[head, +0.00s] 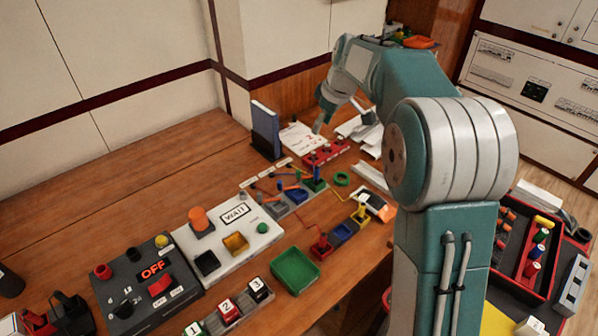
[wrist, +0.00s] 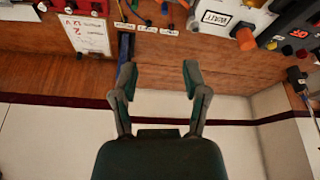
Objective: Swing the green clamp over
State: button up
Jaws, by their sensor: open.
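A green block with a small upright piece (head: 315,184), which looks like the green clamp, stands at the right end of a short row beside a blue block (head: 297,196) and a grey one. Its exact lever position is too small to tell. My gripper (wrist: 160,76) is open and empty, its two fingers spread apart in the wrist view. In the head view it hangs above the back of the bench, behind the green block and apart from it. The green clamp is not clearly seen in the wrist view.
A second row holds red (head: 320,246), blue and yellow (head: 360,212) blocks, with coloured wires between the rows. A green ring (head: 342,179), red block (head: 324,152), blue binder (head: 265,130), WAIT panel (head: 228,238) and green tray (head: 295,271) stand nearby. The bench's left rear is bare.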

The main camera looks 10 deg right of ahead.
jog(key=w+f+n, duration=0.3)
jog(key=w+f, duration=0.4)
jog(key=f, duration=0.1)
jog(key=n+g+y, duration=0.2)
jog(key=n, duration=0.1)
send_near(300, 171)
jog(key=shift+t, duration=0.3)
jog(key=x, duration=1)
jog(key=shift+s+a+f, duration=0.1)
jog(key=shift+a+f, duration=0.05)
jog(key=shift+f, duration=0.1)
